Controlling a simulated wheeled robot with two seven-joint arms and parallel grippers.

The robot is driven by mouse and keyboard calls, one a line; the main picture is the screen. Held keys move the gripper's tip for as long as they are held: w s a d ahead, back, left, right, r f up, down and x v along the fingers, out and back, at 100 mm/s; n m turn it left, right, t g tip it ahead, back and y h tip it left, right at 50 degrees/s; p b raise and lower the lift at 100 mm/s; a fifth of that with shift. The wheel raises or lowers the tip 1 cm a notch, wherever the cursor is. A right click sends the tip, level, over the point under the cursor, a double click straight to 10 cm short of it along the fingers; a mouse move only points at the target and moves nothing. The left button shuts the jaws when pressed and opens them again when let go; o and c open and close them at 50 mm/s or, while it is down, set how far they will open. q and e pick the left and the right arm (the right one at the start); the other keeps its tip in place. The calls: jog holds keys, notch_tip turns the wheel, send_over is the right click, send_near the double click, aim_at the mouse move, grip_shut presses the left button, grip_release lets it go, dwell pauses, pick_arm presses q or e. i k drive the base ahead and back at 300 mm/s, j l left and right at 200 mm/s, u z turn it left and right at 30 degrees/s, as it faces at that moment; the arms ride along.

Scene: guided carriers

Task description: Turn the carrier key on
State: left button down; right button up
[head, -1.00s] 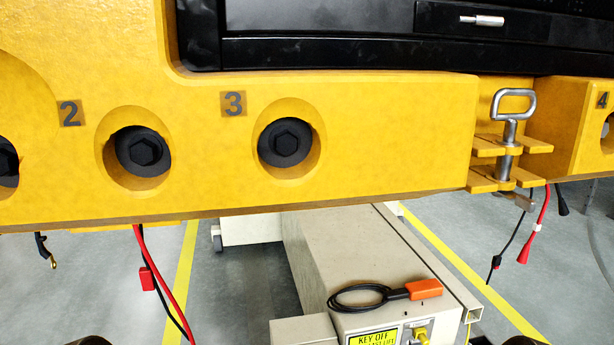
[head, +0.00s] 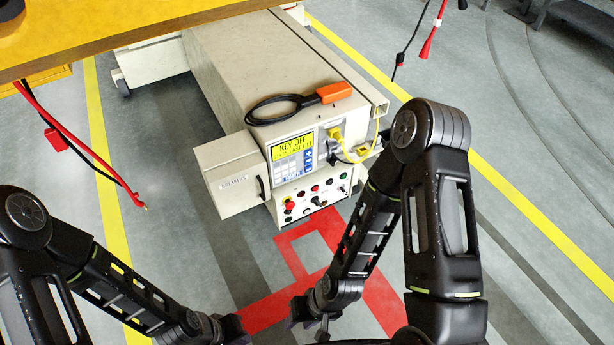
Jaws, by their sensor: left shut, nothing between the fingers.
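The carrier (head: 235,75) is a long beige box on the floor. Its end has a yellow display (head: 292,147) reading "KEY OFF" above a smaller line. Below it is a white control panel (head: 299,199) with several red, green and black buttons and knobs. A small dark switch with a light part (head: 342,190) sits at the panel's right end; I cannot tell surely whether it is the key. My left gripper (head: 238,328) is shut and empty, low in the picture, in front of the panel and apart from it. My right gripper (head: 297,312) is beside it; its fingers are too unclear to judge.
An orange pendant (head: 333,92) with a coiled black cable lies on the carrier. A beige breaker box (head: 232,176) juts out left of the panel. Red floor markings (head: 380,295) lie in front.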

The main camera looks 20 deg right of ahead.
aim_at(340, 187)
jog(key=i+l, duration=0.15)
jog(key=l, duration=0.45)
jog(key=i+l, duration=0.15)
jog(key=l, duration=0.5)
jog(key=i+l, duration=0.15)
jog(key=l, duration=0.45)
jog(key=i+l, duration=0.15)
jog(key=l, duration=0.45)
jog(key=i+l, duration=0.1)
jog(key=l, duration=0.55)
jog(key=i+l, duration=0.15)
jog(key=l, duration=0.45)
jog(key=i+l, duration=0.15)
jog(key=l, duration=0.5)
jog(key=i+l, duration=0.15)
jog(key=l, duration=0.45)
jog(key=u, duration=1.75)
jog(key=i+l, duration=0.75)
jog(key=l, duration=0.2)
